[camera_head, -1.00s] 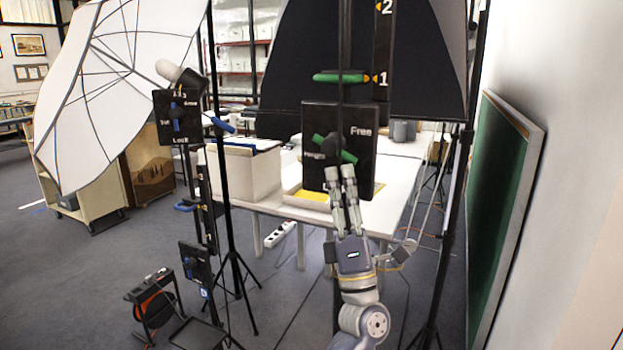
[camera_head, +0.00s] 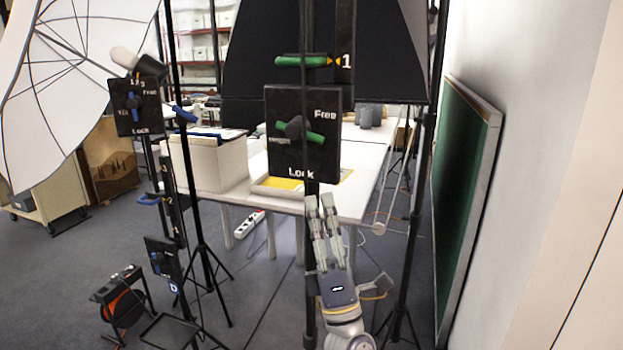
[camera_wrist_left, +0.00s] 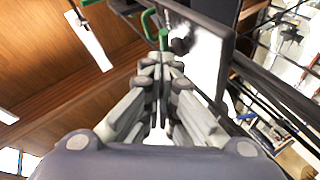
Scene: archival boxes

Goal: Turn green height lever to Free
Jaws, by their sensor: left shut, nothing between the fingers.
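The green height lever (camera_head: 316,138) sits on a black knob on a dark panel (camera_head: 280,168). It lies slanted, its right end lower than its left. "Free" is at the panel's upper right, "Lock" at the bottom, and a smaller, hard-to-read label is at the left. My left gripper (camera_head: 320,203) is shut and empty, fingers pointing up, just below the panel in the head view and apart from the lever there. In the left wrist view a green bar end (camera_wrist_left: 163,39) shows beyond the fingertips (camera_wrist_left: 162,62); whether they touch it I cannot tell. My right gripper is not in view.
A green handle (camera_head: 302,61) is above the panel on the same stand. A second stand at left has a panel with a blue lever (camera_head: 134,106). A white table (camera_head: 355,195) is behind, a green board (camera_head: 465,190) at right. A cable reel (camera_head: 122,300) is on the floor.

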